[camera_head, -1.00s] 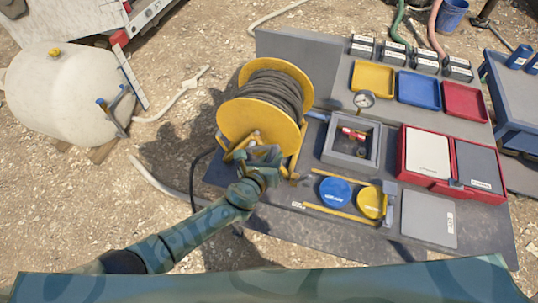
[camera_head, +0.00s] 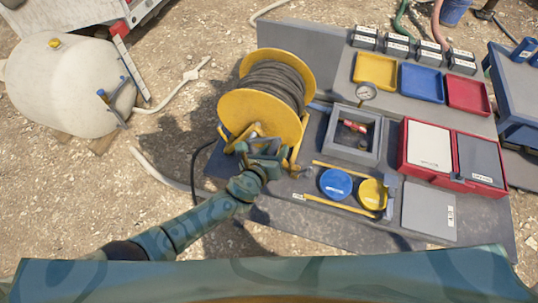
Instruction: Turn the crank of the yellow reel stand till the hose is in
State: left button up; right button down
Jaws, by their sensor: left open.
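The yellow reel stand (camera_head: 262,119) stands at the left end of the grey bench. Dark hose (camera_head: 276,80) is wound on its drum. A dark length of hose (camera_head: 194,168) curves off the bench's left edge to the ground. My left gripper (camera_head: 262,144) is open at the lower front of the reel, close to its yellow frame. The crank is largely hidden behind the gripper, and I cannot tell whether the fingers are around it or touch it. My right gripper is not in view.
On the bench (camera_head: 285,215), right of the reel, are a grey square frame (camera_head: 340,153), a blue disc (camera_head: 335,183), a yellow disc (camera_head: 371,193) and a red case (camera_head: 464,186). A white tank (camera_head: 62,88) stands left on open ground.

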pick_arm(q)
jog(key=shift+s+a+r, duration=0.2)
jog(key=shift+s, duration=0.15)
jog(key=p+v, duration=0.3)
jog(key=v, duration=1.2)
jog(key=shift+s+p, duration=0.2)
jog(key=shift+p, duration=0.1)
jog(key=shift+a+f, duration=0.1)
